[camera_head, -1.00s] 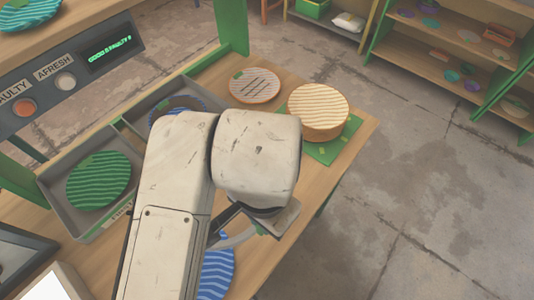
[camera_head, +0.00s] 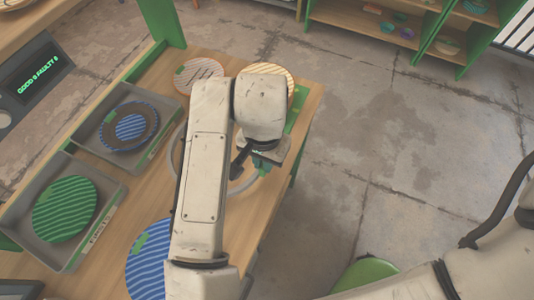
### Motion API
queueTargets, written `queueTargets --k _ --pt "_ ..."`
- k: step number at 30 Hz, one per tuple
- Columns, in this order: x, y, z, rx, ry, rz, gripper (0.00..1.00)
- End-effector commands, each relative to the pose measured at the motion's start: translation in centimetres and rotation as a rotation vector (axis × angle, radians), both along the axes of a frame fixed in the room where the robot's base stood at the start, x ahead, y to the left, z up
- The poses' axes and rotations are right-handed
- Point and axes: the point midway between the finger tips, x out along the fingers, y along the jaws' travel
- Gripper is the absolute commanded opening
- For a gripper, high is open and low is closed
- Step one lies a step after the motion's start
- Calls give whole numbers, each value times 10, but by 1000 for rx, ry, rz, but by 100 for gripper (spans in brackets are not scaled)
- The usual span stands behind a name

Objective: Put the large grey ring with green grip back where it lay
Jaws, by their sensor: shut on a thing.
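The large grey ring (camera_head: 244,185) shows as a pale arc on both sides of my arm, over the wooden table near its right edge. A bit of green shows at its right side, beside my gripper. My gripper (camera_head: 260,167) is shut on the ring there; the wrist and arm hide most of the fingers and the ring's middle. I cannot tell whether the ring touches the tabletop or hangs just above it.
A blue striped plate with a dark ring (camera_head: 149,128) lies in the far grey tray, and a green striped plate (camera_head: 64,209) in the near tray. Another blue plate (camera_head: 146,264) lies on the table (camera_head: 108,252). A pinkish plate (camera_head: 198,72) and cream round (camera_head: 284,76) stand behind.

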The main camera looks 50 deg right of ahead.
Motion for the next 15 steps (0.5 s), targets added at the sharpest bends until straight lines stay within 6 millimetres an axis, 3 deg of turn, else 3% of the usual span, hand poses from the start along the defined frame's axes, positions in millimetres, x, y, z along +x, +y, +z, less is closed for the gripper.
queueTargets --k 5,15 --pt "5 -16 -14 -2 2 -1 0" --pt "5 -16 -19 0 0 0 0"
